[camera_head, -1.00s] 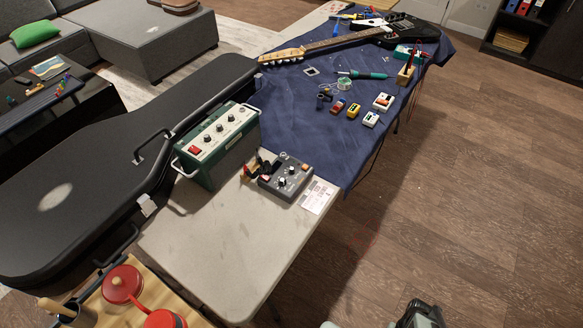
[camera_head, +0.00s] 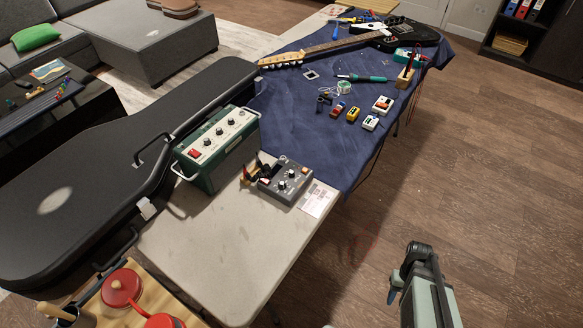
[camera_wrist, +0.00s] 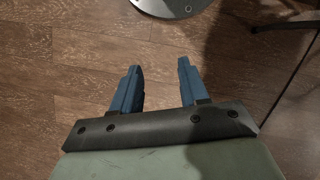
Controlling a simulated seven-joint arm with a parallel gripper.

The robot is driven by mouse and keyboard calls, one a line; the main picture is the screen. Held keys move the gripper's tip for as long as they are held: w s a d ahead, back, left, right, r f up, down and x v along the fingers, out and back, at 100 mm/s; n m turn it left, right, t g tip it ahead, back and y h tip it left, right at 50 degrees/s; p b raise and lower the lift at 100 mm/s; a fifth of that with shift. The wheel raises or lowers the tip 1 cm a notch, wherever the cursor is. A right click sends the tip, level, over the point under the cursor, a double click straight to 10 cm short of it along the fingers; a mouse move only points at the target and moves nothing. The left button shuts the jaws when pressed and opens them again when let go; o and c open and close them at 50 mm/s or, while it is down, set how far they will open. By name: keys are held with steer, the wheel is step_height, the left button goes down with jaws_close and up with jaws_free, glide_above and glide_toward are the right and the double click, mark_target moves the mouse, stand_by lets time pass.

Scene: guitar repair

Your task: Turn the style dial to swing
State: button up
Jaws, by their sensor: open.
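A grey control box (camera_head: 285,181) with several knobs lies near the right edge of the bare tabletop. A green amplifier-like box (camera_head: 217,147) with a row of dials and a red switch stands to its left. The labels are too small to read, so I cannot tell which knob is the style dial or where it points. My gripper (camera_wrist: 160,68) has its two blue fingers spread, with only wood floor between them. In the head view my arm is at the lower right, over the floor, well away from both boxes.
A black guitar case (camera_head: 110,170) lies left of the table (camera_head: 215,255). A printed card (camera_head: 318,200) lies beside the grey box. Several small pedals (camera_head: 353,114), a soldering iron and a guitar (camera_head: 345,40) are on the blue cloth (camera_head: 300,105). Floor at right is clear.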

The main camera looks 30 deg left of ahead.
steer(key=w+a+r+n+t, duration=0.3)
steer(key=w+a+r+n, duration=0.2)
steer(key=w+a+r, duration=1.2)
step_height(320, 180, up, 28)
steer(key=n+t+y, duration=0.2)
steer(key=n, duration=1)
glide_above(291, 172)
step_height(291, 172, down, 13)
steer(key=shift+w+f, duration=0.1)
jaws_close()
